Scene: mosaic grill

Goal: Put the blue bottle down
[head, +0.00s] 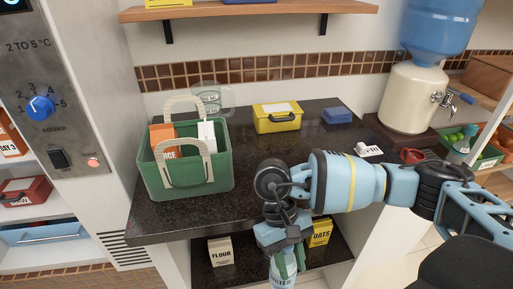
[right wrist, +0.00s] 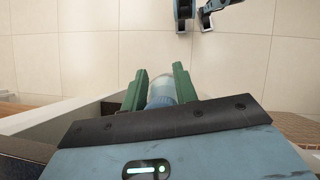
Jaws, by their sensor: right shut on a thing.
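The blue bottle (head: 283,281) hangs upright at the bottom edge of the head view, in front of the counter's lower shelf. Its lower part is cut off by the frame. My right gripper (head: 287,262) points down and is shut on it. In the right wrist view the bottle's rounded pale blue end (right wrist: 161,91) shows between the two green fingers of my right gripper (right wrist: 160,88), with tiled floor beyond. My left gripper cannot be made out in either view.
The dark countertop (head: 180,218) holds a green basket (head: 190,186), a glass mug, a yellow box (head: 277,117) and a small blue box. Its front middle is clear. A water dispenser (head: 411,97) stands at right. Flour (head: 221,252) and oats (head: 320,232) stand on the lower shelf.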

